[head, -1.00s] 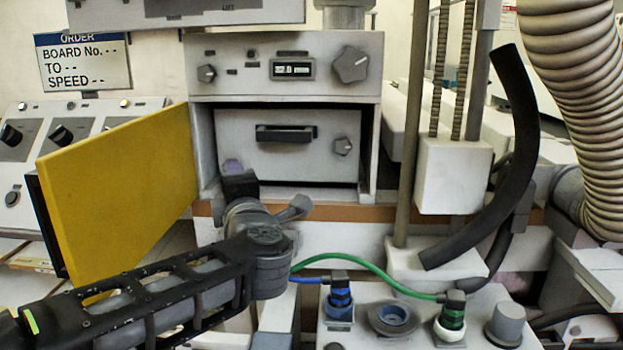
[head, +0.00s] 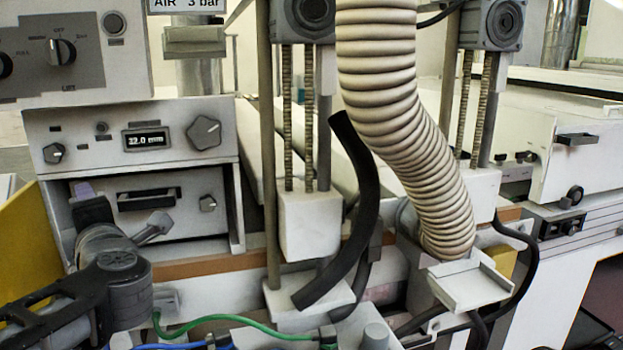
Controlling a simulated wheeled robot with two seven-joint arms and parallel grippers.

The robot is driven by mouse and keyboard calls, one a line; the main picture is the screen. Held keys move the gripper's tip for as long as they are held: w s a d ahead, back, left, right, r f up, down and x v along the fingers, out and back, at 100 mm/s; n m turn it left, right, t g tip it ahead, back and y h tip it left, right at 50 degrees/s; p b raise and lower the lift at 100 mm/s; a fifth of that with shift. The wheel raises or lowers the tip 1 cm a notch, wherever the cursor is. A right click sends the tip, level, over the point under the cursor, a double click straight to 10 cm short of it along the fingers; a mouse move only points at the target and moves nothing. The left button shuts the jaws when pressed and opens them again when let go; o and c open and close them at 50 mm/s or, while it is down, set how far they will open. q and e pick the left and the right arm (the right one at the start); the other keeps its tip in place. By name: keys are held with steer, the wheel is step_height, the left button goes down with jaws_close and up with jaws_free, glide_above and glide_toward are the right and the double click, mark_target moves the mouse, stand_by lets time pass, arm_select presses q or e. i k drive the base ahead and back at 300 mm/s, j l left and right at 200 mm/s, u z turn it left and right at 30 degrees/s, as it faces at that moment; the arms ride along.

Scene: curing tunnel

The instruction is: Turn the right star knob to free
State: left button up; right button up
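A grey star-shaped knob (head: 203,132) is on the right of the oven-like unit's panel, beside a small display (head: 147,138). A smaller lobed knob (head: 53,153) is on the panel's left. Another small knob (head: 207,203) is on the drawer front below. My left gripper (head: 88,202) is in front of the drawer's left side, below the panel and apart from the large knob. Its fingers are mostly hidden; a small purple part shows at its tip. My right gripper is out of view.
A yellow door (head: 28,245) stands open at left. Green and blue cables cross the bottom. White machinery (head: 565,165) fills the right.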

mark_target(208, 204)
steer(key=k+l, duration=0.25)
steer(key=k, duration=0.2)
steer(key=k+l, duration=0.25)
steer(key=k, duration=0.25)
